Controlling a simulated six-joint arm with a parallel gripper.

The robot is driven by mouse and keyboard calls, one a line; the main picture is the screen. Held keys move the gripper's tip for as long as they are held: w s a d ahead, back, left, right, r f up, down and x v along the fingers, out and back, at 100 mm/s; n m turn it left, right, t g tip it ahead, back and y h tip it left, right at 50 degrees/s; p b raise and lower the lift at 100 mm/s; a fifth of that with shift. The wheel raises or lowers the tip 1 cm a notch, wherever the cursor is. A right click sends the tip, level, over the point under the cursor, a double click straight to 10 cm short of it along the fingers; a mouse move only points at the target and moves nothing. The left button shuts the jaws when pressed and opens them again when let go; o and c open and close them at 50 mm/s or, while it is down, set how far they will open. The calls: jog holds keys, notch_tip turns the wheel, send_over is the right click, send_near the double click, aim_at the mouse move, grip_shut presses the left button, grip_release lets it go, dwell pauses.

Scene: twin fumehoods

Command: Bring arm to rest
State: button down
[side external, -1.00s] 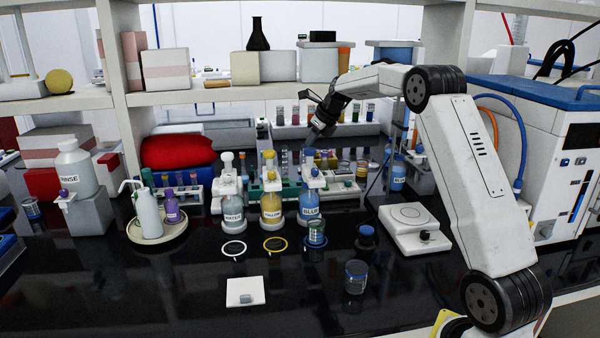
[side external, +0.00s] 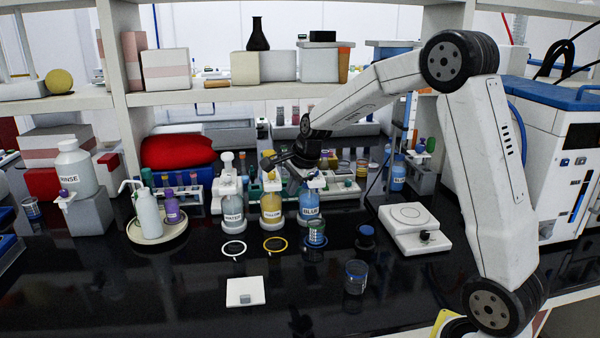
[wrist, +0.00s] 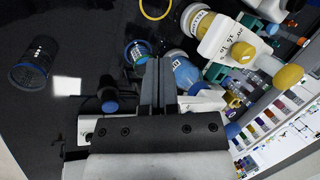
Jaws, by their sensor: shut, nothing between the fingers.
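The water bottle (side external: 232,209) stands to the left and the blue bottle (side external: 309,206) to the right; the blue bottle also shows behind the fingers in the wrist view (wrist: 184,72). Whether the gripper touches a bottle top cannot be told.
A beaker (side external: 316,232) stands in front of the blue bottle, and another beaker (side external: 356,276) stands nearer the front. A white hotplate (side external: 410,226) is at the right. A white tile (side external: 245,291) lies on the black bench. The front left bench is clear.

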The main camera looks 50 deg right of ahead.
jog(key=s+a+f+n+g, duration=0.1)
jog(key=s+a+f+n, duration=0.3)
jog(key=s+a+n, duration=0.3)
jog(key=s+a+f+n, duration=0.4)
jog(key=s+a+n, duration=0.4)
jog(key=s+n, duration=0.4)
jog(key=shift+s+a+f+n+g, duration=0.2)
jog(key=shift+s+f+n+g, duration=0.2)
jog(key=shift+n, duration=0.3)
